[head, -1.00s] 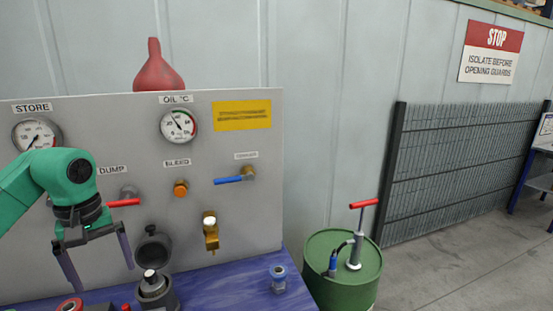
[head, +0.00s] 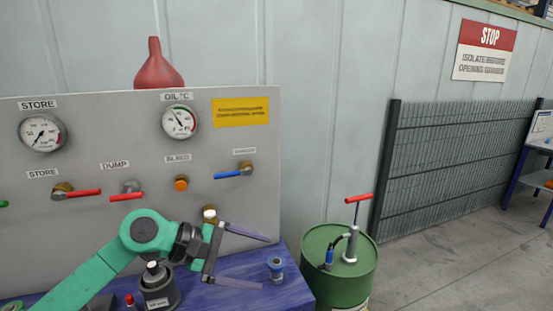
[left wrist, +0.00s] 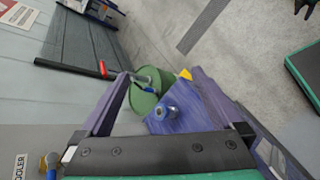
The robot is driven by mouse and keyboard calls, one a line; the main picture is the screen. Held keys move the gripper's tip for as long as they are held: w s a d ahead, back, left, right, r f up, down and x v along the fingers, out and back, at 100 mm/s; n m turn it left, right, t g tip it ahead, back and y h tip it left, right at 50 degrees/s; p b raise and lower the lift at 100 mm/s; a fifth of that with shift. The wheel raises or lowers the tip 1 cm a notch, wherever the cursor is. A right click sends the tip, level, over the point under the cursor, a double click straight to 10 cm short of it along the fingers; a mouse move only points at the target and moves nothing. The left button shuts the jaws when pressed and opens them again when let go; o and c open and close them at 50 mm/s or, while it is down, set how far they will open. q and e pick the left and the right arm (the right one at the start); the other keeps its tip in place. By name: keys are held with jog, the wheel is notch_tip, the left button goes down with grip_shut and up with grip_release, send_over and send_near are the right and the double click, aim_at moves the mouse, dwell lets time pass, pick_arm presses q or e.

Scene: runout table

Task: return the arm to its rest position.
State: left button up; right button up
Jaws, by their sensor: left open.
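My left gripper (head: 268,259) is open and empty in the head view. It sits low in front of the panel, above the blue table top, with its fingers pointing right. A small blue-and-grey fitting (head: 276,270) stands on the table just past the fingertips. In the left wrist view the two fingers spread apart, and the fitting (left wrist: 170,112) shows between them, apart from both. My green left arm comes in from the lower left. My right gripper is not in view.
The grey panel (head: 240,210) carries gauges and red and blue valve levers. A dark cylindrical pot (head: 158,290) stands close by my left arm. A green drum (head: 337,280) with a red-handled pump (head: 352,245) stands right of the table. The floor beyond is clear.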

pick_arm(q)
jog(key=d+r+n+t+h, duration=0.2)
jog(key=d+r+n+h, duration=0.3)
jog(key=w+a+r+n+t+y, duration=0.1)
jog(key=w+a+r+n+t, duration=0.15)
jog(key=n+t, duration=0.55)
jog(key=w+a+r+n+t+y, duration=0.1)
jog(key=a+r+n+t, duration=0.15)
jog(key=n, duration=0.85)
jog(key=a+f+n+y, duration=1.45)
jog(key=f+n, duration=0.25)
jog(key=n, duration=0.6)
jog(key=s+a+f+n+g, duration=0.2)
jog(key=s+f+n+g, duration=0.4)
jog(key=s+f, duration=0.45)
jog(key=s+a+f+n+g, duration=0.2)
jog(key=s+f+n+g, duration=0.45)
jog(key=s+f, duration=0.4)
jog(key=s+f+m+g, duration=0.1)
jog(key=s+f, duration=0.2)
jog(key=f, duration=1.9)
jog(key=s+a+f+g, duration=0.1)
jog(key=s+a+f, duration=0.1)
jog(key=s+f, duration=1.2)
jog(key=s, duration=0.2)
jog(key=shift+s+a+g, duration=0.3)
jog(key=shift+s, duration=0.1)
